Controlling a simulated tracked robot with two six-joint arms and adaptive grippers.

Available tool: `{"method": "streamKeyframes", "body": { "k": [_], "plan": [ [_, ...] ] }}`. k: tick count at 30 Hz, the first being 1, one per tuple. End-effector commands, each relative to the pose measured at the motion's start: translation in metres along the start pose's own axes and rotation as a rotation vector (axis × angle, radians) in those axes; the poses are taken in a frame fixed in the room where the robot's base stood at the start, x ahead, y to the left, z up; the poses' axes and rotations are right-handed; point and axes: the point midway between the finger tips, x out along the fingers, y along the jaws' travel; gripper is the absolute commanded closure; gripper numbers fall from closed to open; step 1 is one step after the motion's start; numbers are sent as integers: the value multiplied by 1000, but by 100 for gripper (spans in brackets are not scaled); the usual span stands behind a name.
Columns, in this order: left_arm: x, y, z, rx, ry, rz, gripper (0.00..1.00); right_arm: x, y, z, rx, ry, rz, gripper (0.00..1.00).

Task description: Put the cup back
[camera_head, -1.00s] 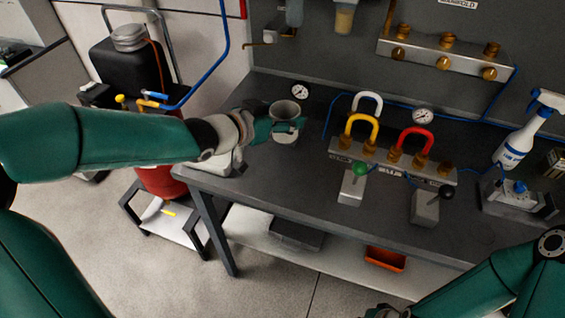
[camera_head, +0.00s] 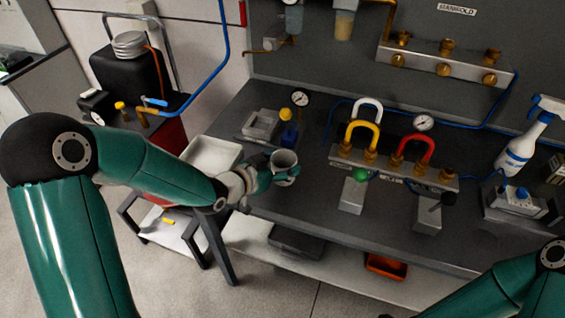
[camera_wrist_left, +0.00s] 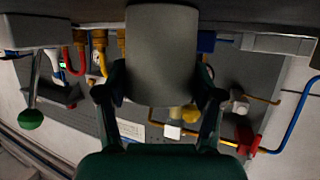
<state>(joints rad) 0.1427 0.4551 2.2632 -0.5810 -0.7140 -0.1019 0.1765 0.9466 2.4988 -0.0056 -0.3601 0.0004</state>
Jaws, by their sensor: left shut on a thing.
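The cup (camera_head: 284,158) is plain grey with an open top, near the front left part of the bench in the head view. My left gripper (camera_head: 281,174) is shut on it, with the cup roughly upright. In the left wrist view the cup (camera_wrist_left: 162,50) fills the space between the two dark fingers (camera_wrist_left: 162,90). I cannot tell whether the cup's base touches the bench top. My right arm comes in at the lower right, and its gripper is out of view.
A white tray (camera_head: 196,153) sits left of the bench. The manifold block with red and yellow loops (camera_head: 345,156) is to the right. A spray bottle (camera_head: 521,145) stands far right.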

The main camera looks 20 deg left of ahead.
Motion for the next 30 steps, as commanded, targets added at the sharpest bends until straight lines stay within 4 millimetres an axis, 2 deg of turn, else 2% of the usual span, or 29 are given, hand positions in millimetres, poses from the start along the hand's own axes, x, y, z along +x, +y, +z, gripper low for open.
{"method": "streamKeyframes", "body": {
  "k": [7, 8, 12, 24, 30],
  "plan": [
    [1, 0, 3, 0, 0, 0, 62, 4, 2, 0, 0, 0, 0, 100],
    [0, 0, 2, 0, 0, 0, 28, 3, 1, 0, 0, 0, 0, 100],
    [0, 0, 1, 0, 0, 1, 8, 2, 1, 0, 0, 0, 0, 100],
    [-1, 0, -2, 0, 0, 1, 8, -2, -1, 0, 0, 0, 0, 100],
    [-24, -1, 0, 0, 1, -2, 8, 5, 2, 0, 0, 0, 0, 100]
  ]
}}
